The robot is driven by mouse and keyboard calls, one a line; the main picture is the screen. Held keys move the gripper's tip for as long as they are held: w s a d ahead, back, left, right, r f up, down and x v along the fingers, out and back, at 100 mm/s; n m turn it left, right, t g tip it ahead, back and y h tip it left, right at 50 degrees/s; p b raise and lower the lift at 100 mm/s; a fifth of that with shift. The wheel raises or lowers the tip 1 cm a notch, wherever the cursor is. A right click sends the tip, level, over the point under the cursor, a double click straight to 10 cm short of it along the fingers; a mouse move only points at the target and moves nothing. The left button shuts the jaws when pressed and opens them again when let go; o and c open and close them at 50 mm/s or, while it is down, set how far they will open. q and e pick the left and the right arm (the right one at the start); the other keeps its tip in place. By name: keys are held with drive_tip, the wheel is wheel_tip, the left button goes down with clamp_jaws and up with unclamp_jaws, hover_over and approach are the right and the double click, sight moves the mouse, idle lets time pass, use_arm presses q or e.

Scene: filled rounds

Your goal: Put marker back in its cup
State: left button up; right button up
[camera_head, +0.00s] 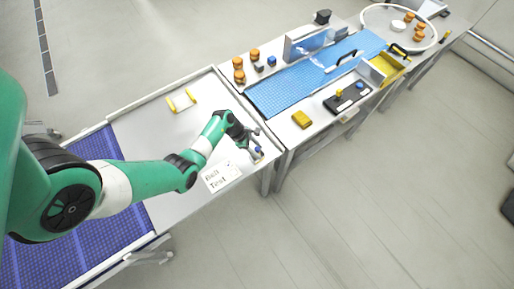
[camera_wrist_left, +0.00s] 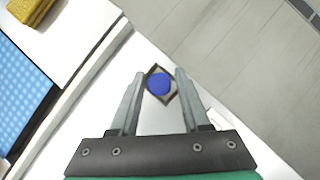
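A small square cup (camera_wrist_left: 151,72) with a dark rim stands near the table's edge, ahead of my left fingertips in the left wrist view. The round blue end of the marker (camera_wrist_left: 159,85) shows inside the cup's outline; its depth is hidden. In the head view the blue marker end (camera_head: 258,149) shows beside my left gripper (camera_head: 254,147). In the wrist view my left gripper (camera_wrist_left: 157,84) is open, its fingers apart with the marker end lined up between their tips. I cannot tell whether they touch the cup. My right gripper is not in view.
A white card reading "Belt Test" (camera_head: 221,177) lies on the table near the gripper. Yellow handles (camera_head: 181,101) are at the far side. A blue conveyor (camera_head: 70,225) is at left. A blue-mat bench (camera_head: 285,92) with a yellow block (camera_head: 302,119) adjoins at right.

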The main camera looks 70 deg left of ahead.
use_arm(q)
drive_tip(key=shift+o, duration=0.5)
drive_tip(key=shift+r, duration=0.1)
drive_tip(key=shift+r, duration=0.3)
drive_tip(key=p+v, duration=0.3)
drive_tip(key=v, duration=0.8)
drive_tip(key=shift+s+r, duration=0.2)
drive_tip(key=shift+a, duration=0.2)
